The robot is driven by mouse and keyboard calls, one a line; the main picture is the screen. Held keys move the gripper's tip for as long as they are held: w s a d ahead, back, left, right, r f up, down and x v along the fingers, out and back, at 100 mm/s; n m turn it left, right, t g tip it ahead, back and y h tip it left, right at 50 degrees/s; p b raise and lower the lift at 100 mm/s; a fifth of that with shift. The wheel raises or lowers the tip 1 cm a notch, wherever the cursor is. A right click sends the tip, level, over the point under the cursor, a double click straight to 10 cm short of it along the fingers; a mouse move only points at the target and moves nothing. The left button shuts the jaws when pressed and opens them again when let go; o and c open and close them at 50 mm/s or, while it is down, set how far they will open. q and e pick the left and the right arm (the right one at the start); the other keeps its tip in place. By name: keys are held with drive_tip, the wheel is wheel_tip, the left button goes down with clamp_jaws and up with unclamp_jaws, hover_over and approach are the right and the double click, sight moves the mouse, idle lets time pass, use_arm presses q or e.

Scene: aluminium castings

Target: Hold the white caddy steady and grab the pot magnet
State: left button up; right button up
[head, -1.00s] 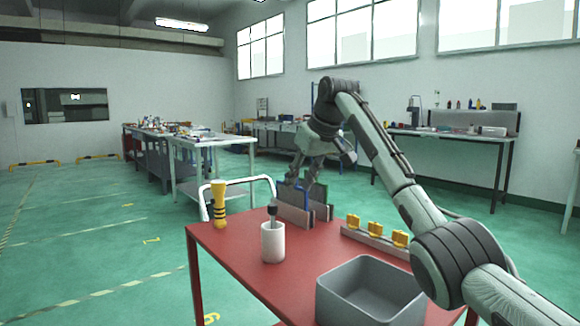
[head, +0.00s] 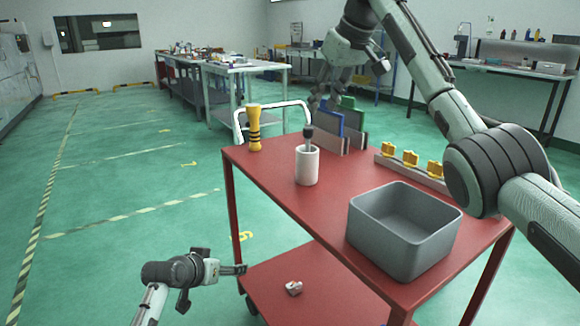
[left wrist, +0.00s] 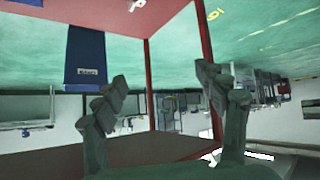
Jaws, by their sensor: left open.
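The white caddy (head: 307,168), a round cup, stands upright on the red trolley top. A tool with a dark grey head (head: 308,132) stands in it and leans slightly; its lower part is hidden, and I cannot tell whether it is the pot magnet. My right gripper (head: 323,104) hangs above and behind the caddy, apart from it; its small fingers do not show clearly whether they are open. My left gripper (head: 215,282) is open and empty, low beside the trolley's left side. Its spread fingers show in the left wrist view (left wrist: 162,82).
Blue and green panels (head: 350,122) stand behind the caddy, yellow clips (head: 411,158) to the right. A grey bin (head: 402,240) takes the front. A small pale item (head: 293,288) lies on the lower shelf.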

sight(301, 167)
use_arm(q)
drive_tip(key=w+d+r+t+h, duration=0.1)
drive_tip(key=w+r, duration=0.3)
drive_tip(key=r, duration=0.3)
drive_tip(key=w+d+r+m+t+h, duration=0.15)
drive_tip(key=w+r, duration=0.25)
drive_tip(key=r, duration=0.4)
drive_tip(key=w+d+r+n+t, duration=0.1)
drive_tip(key=w+d+r, duration=0.1)
drive_tip(key=w+r, duration=0.35)
drive_tip(key=s+d+r+m, duration=0.1)
drive_tip(key=d, duration=0.2)
drive_tip(key=s+d+r+m+g+h, duration=0.1)
drive_tip(key=s+d+m, duration=0.1)
drive_tip(key=d, duration=0.2)
drive_tip(key=s+d+r+m+g+h, duration=0.1)
drive_tip(key=d, duration=0.3)
drive_tip(key=shift+s+r+h, duration=0.25)
drive_tip(key=shift+s+r, duration=0.1)
drive_tip(key=shift+d+m, duration=0.25)
drive_tip(key=shift+w+d, duration=0.2)
drive_tip(key=shift+d, duration=0.1)
drive_tip(key=shift+x, duration=3.5)
drive_tip(key=shift+f, duration=0.15)
